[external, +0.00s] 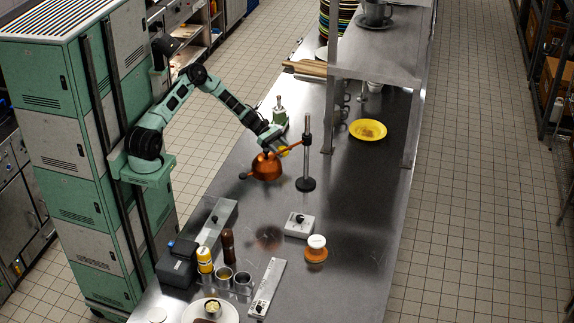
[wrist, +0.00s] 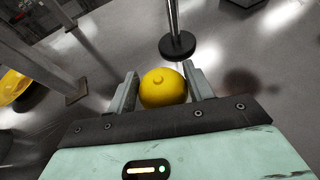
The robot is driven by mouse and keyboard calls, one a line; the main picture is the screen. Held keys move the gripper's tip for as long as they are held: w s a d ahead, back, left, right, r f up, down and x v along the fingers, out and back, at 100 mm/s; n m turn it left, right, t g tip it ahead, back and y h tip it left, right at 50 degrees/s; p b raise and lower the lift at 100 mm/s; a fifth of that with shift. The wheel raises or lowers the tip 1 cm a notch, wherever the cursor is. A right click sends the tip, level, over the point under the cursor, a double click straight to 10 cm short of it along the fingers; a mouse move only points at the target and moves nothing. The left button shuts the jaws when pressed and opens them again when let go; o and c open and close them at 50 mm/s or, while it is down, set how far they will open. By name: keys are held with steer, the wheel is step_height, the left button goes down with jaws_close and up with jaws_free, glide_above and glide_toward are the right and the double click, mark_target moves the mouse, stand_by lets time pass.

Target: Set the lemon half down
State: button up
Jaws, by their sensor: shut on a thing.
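The yellow lemon half (wrist: 163,88) sits between the two fingers of my gripper (wrist: 160,92), which is shut on it. In the wrist view its rounded, nubbed end shows; its cut face is hidden. In the external view the lemon half (external: 284,151) is a small yellow patch at the end of my gripper (external: 279,146), over the steel counter. It looks held above the counter, but its exact height is unclear.
A copper pan (external: 266,168) is just below my gripper in the external view. A post stand (external: 306,184) is close to its right. A yellow plate (external: 368,130) lies under the shelf side. A grey box (external: 299,226) stands nearer; counter between is partly clear.

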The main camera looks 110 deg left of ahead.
steer(key=shift+f+p, duration=0.8)
steer(key=shift+f, duration=2.6)
steer(key=shift+f, duration=0.15)
steer(key=o, duration=1)
steer(key=shift+s+a+r, duration=0.1)
steer(key=shift+r, duration=0.15)
steer(key=p+v, duration=0.3)
steer(key=v, duration=0.8)
steer(key=shift+s+r, duration=0.2)
steer(key=shift+s, duration=0.1)
